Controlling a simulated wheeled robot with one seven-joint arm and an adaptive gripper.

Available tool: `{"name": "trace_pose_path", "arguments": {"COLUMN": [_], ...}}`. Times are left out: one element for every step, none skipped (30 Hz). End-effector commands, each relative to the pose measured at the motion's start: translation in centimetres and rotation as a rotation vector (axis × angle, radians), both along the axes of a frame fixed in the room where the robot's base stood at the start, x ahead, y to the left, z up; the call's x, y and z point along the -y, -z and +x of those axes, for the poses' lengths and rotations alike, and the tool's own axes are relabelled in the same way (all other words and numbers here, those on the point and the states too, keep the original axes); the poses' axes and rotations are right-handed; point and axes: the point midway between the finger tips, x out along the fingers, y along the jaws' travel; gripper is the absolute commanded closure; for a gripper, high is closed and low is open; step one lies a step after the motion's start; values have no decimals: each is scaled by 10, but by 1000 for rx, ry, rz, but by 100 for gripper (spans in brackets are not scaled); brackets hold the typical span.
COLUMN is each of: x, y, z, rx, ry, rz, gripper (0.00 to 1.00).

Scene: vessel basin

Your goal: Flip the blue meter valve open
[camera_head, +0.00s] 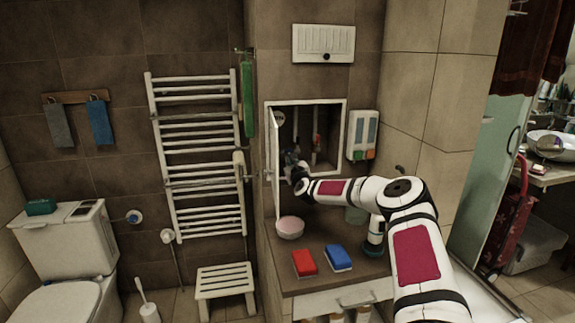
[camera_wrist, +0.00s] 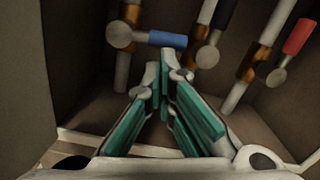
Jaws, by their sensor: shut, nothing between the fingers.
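The blue meter valve handle (camera_wrist: 167,39) shows in the wrist view at upper centre. It lies roughly sideways, pointing right from a round grey valve body (camera_wrist: 120,35) on the left pipe. My gripper (camera_wrist: 164,72) is shut and empty, its tips just below the blue handle in the picture. I cannot tell whether they touch it. In the head view my gripper (camera_head: 292,160) reaches into the open wall cabinet (camera_head: 345,110). The blue handle cannot be made out there.
A red valve handle (camera_wrist: 298,36) slants up on the right pipe. Another round valve body (camera_wrist: 208,56) sits on the middle pipe. The cabinet door (camera_head: 275,175) stands open at left. Below are a pink bowl (camera_head: 290,227), red box (camera_head: 304,262) and blue box (camera_head: 338,257).

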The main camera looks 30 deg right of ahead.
Motion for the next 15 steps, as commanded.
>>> {"name": "trace_pose_path", "arguments": {"x": [1,1,1,2,2,3,3,3,4,4,4,5,5,5,5], "y": [-2,-3,-3,-4,-5,-6,-7,-8,-9,-10,-11,-12,-13,-13,-14], "z": [1,1,1,1,1,0,0,0,0,0,0,0,0,-1,-1], "rx": [-4,-7,-13,-17,-23,-30,-35,-42,-49,-53,-58,-64,-69,-74,-79], "ry": [0,0,0,0,0,0,0,0,0,0,1,1,1,1,1], "rz": [-21,-34,-56,-71,-90,-114,-134,-153,-177,-196,-213,-235,-250,-265,-284], "gripper": [100,100,100,100,100,100,100,100,100,100,100,100,100,100,100]}}
